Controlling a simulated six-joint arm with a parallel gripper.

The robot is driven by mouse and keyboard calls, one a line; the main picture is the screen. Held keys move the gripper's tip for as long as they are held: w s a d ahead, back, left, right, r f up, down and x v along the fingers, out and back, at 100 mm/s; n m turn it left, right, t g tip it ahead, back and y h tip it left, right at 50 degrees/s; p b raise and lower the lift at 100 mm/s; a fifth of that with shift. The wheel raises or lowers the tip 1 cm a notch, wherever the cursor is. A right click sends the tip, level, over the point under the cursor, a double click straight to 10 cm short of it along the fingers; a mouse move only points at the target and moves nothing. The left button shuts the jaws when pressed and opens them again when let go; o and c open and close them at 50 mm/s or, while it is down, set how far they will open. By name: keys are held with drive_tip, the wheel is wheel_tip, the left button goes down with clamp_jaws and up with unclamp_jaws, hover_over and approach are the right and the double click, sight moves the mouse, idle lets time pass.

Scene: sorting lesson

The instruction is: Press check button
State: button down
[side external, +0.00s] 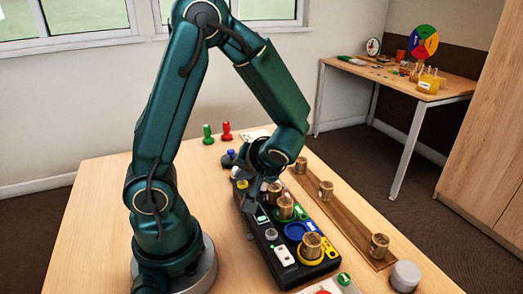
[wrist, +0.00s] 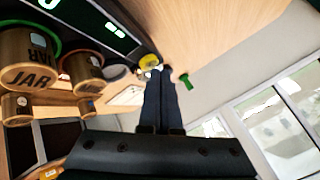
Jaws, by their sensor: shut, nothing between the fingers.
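A black console (side external: 262,238) lies on the table with coloured rings, labels and knobs on it. A yellow button (side external: 242,184) sits at its far left end; it also shows in the wrist view (wrist: 148,61), right at my fingertips. I cannot tell whether they touch, nor read a check label on it. My gripper (wrist: 155,72) is shut and empty, its two dark fingers together. In the side view the fingers are mostly hidden by the wrist. Wooden jars stand on the console, one (side external: 312,246) near its front and one (side external: 285,208) near its middle.
More wooden jars, such as one (side external: 326,189), stand on a brown strip (side external: 347,218) right of the console. The table's left side beyond my base is clear.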

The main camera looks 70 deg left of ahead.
sight(243, 188)
drive_tip(key=shift+f, duration=0.45)
idle(0.5)
drive_tip(key=shift+r, duration=0.9)
drive_tip(key=shift+r, duration=2.5)
